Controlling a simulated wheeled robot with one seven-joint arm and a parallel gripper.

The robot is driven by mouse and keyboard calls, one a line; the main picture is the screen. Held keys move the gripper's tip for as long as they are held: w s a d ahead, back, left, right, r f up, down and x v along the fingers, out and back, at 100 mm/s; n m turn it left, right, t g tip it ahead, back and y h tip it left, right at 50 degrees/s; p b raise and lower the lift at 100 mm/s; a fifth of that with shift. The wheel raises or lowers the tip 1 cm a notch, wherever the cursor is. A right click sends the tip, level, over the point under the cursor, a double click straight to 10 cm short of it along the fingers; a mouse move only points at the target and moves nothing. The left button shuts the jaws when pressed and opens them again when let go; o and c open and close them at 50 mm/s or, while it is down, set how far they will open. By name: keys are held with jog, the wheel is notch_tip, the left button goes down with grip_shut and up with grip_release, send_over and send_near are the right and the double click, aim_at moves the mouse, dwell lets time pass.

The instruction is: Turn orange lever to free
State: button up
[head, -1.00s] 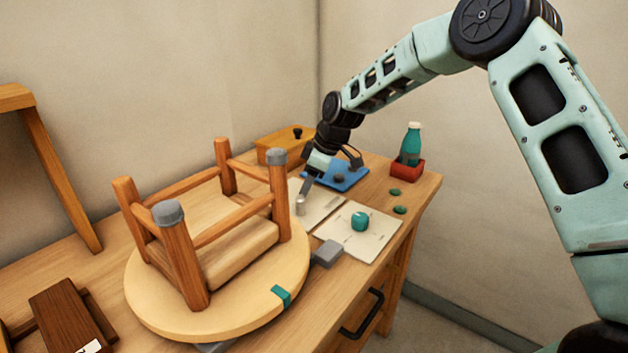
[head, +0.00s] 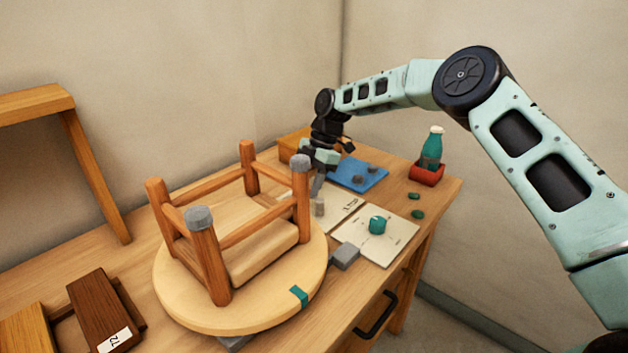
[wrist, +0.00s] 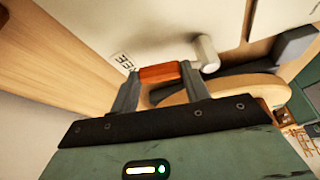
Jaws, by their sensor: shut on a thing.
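In the wrist view, the orange lever (wrist: 160,73) lies between the two grey fingers of my gripper (wrist: 160,82), which is shut on it. A white label (wrist: 123,62) beside it shows letters ending in "EE"; the rest is hard to read. A pale grey cylinder (wrist: 206,54) stands just past the right finger. In the head view, my gripper (head: 317,186) points down behind the upturned stool (head: 203,262), near the small grey cylinder (head: 319,207). The lever cannot be made out in the head view.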

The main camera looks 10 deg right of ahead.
jog(key=shift+s+a+n+g+h, duration=0.2)
jog(key=shift+a+n+g+h, duration=0.25)
jog(key=shift+n, duration=0.65)
jog(key=shift+a, duration=0.2)
jog(key=o, duration=1.1)
jog(key=shift+s, duration=0.1)
jog(key=shift+d+p+v, duration=0.2)
jog(key=shift+p+v, duration=1.4)
jog(key=shift+v, duration=7.1)
jog(key=shift+a, duration=0.1)
